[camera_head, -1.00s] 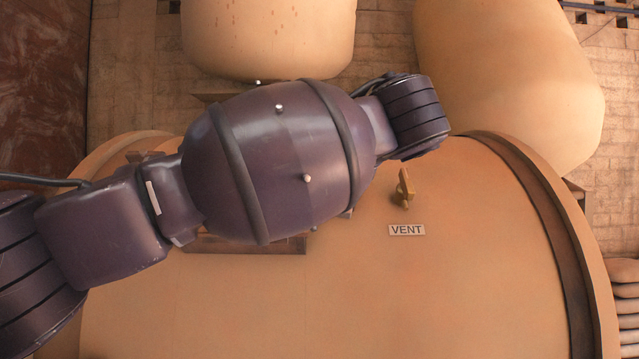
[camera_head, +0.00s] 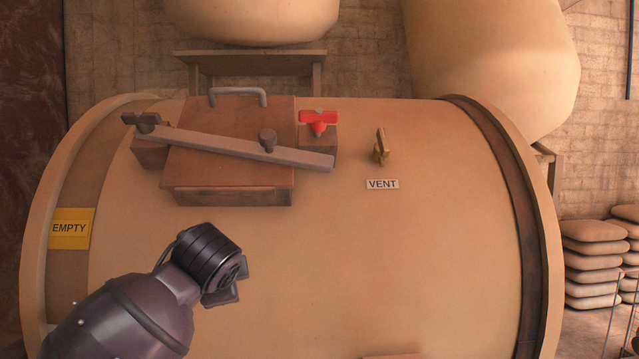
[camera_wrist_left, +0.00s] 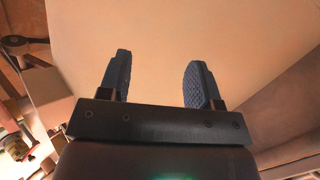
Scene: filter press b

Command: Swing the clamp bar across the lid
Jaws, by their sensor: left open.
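The clamp bar (camera_head: 225,145) is a long grey-brown bar with a dark knob (camera_head: 268,140). It slants across the brown lid (camera_head: 215,175) from a dark pivot (camera_head: 148,121) at upper left to the right-hand block, where its free end (camera_head: 325,161) overlaps the block's lower front in the picture. I cannot tell if it is seated there. A red wing fastener (camera_head: 318,121) tops that block. My left gripper (camera_head: 236,289) is below the lid, apart from bar and lid, its fingers small and partly hidden. In the left wrist view its two fingers (camera_wrist_left: 158,85) are spread with nothing between.
The lid sits on a large tan drum (camera_head: 400,260) with raised end rims. A grey handle (camera_head: 238,97) stands at the lid's back. A brass vent valve (camera_head: 381,146) is right of the lid. The drum surface right of my gripper is clear.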

